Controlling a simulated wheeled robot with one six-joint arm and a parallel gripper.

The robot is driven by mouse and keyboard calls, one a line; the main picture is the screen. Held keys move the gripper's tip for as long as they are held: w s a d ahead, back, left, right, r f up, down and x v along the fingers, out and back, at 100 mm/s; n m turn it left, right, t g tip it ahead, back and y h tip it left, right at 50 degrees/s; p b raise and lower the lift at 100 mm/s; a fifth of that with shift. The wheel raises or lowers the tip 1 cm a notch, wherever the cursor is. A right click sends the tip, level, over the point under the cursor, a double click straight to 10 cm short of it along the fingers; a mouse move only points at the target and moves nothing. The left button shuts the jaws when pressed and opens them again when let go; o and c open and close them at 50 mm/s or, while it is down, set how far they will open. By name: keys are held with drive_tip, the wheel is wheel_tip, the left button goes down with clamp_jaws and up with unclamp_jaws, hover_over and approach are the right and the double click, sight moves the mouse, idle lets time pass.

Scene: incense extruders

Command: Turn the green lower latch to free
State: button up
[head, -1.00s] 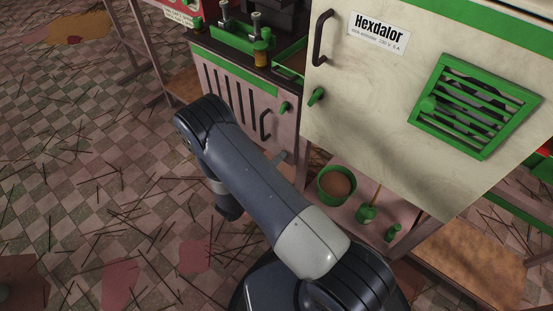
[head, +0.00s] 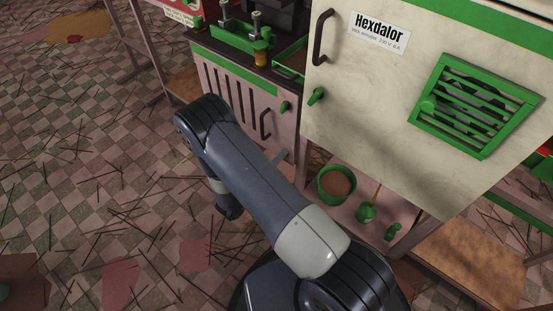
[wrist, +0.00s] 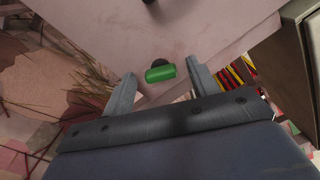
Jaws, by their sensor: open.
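The green lower latch (head: 284,106) is a small knob on the pale lower door, right of its vent slots. In the wrist view the green latch (wrist: 160,73) lies crosswise on the pale panel, with a dark round base behind it. My gripper (wrist: 162,70) is open, with one finger on each side of the latch. Gaps show between the latch and both fingers; I cannot tell the depth between them. In the head view my arm hides most of the gripper.
Another green latch (head: 316,96) sits on the cream upper door, near its dark handle (head: 322,37). The lower door has its own dark handle (head: 265,124). A green pot (head: 337,183) stands on the low shelf. Thin sticks litter the tiled floor (head: 90,180).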

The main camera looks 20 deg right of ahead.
drive_tip(key=shift+a, duration=0.1)
drive_tip(key=p+v, duration=0.1)
drive_tip(key=v, duration=0.9)
drive_tip(key=shift+s+a+p, duration=0.2)
drive_tip(key=shift+a+p, duration=0.05)
drive_tip(key=shift+p, duration=0.1)
drive_tip(key=shift+d, duration=0.1)
drive_tip(key=b+x, duration=0.1)
drive_tip(key=x, duration=0.9)
drive_tip(key=shift+w+d+b, duration=0.2)
drive_tip(key=shift+d+b, duration=0.05)
drive_tip(key=shift+b, duration=0.1)
drive_tip(key=shift+a, duration=0.1)
